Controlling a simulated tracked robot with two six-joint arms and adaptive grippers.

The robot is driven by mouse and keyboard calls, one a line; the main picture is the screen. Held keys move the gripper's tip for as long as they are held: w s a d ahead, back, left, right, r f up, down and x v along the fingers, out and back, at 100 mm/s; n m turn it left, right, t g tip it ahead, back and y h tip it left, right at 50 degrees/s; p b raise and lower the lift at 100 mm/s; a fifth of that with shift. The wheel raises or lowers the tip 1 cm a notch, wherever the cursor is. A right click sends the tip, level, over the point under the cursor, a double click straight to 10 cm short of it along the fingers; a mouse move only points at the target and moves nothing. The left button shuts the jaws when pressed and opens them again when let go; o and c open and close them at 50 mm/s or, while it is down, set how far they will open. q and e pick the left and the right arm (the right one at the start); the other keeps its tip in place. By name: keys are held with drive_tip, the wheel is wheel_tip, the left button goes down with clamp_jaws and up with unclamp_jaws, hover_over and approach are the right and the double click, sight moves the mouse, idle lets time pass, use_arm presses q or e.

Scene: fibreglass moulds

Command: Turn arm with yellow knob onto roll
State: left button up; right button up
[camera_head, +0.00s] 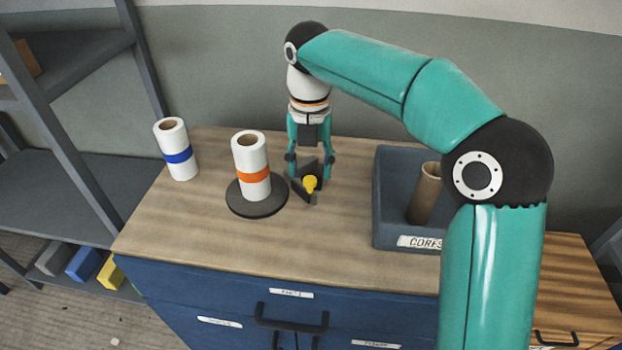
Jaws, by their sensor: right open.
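The yellow knob (310,184) sits on a short dark arm (304,193) just right of a white roll with an orange band (250,160). The roll stands upright on a round dark base (241,203). The arm appears apart from the roll's side. My right gripper (309,176) is open and points down, with its fingers on either side of the knob and arm. I cannot tell whether the fingers touch them. My left gripper is not in view.
A white roll with a blue band (176,152) stands at the table's left. A dark bin (391,190) labelled for cores holds a brown cardboard tube (425,195) on the right. A grey shelf rack (60,175) stands left. The wooden tabletop (290,240) is clear in front.

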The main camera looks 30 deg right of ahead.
drive_tip(key=shift+f, duration=1.3)
drive_tip(key=shift+c, duration=0.3)
clamp_jaws()
